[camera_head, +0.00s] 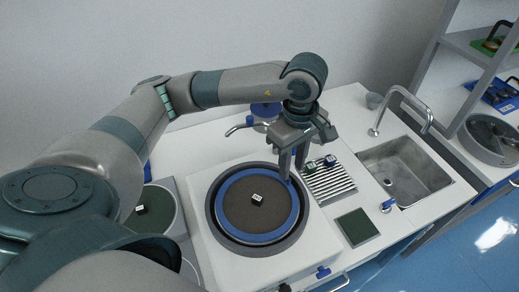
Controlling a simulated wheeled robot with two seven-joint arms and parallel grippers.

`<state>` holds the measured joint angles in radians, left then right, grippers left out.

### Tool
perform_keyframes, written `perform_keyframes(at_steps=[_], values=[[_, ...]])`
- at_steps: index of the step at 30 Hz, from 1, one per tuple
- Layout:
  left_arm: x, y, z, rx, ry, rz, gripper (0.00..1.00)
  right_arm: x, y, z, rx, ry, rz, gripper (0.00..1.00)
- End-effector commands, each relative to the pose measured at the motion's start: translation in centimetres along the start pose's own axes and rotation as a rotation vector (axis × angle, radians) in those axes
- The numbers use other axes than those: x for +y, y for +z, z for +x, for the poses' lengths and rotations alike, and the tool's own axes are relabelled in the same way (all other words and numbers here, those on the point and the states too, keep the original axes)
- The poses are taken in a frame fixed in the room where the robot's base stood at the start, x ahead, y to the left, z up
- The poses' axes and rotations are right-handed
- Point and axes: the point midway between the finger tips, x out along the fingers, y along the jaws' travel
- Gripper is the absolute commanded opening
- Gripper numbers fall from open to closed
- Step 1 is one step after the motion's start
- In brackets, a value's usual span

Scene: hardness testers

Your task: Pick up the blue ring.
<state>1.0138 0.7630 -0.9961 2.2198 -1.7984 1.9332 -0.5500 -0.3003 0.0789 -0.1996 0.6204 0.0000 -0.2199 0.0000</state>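The blue ring (228,235) lies flat around a dark disc on top of a white machine, inside a dark grey round rim. My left gripper (292,174) points down at the ring's upper right edge. Its two fingers show with a gap between them, so it looks open. The fingertips are at or just above the ring and rim; I cannot tell whether they touch. My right gripper is not in view.
A small dark block with a white top (257,199) sits on the disc. A slatted rack (330,186) with small dark blocks, a green pad (357,227) and a sink (405,170) with a tall faucet (400,95) stand to the right. Another round machine (176,222) is at left.

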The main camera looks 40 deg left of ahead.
Motion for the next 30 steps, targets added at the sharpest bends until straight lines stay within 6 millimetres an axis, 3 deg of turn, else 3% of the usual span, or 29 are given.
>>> perform_keyframes(at_steps=[8,21,30], values=[[0.0,-0.1,0.3,-0.001,-0.002,-0.002,0.30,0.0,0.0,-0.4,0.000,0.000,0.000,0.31],[-0.1,-0.6,4.6,-0.001,-0.003,-0.001,0.30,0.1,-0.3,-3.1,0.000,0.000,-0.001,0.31],[0.0,-0.6,5.2,0.000,0.000,0.000,0.30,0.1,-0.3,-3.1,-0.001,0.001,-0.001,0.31]])
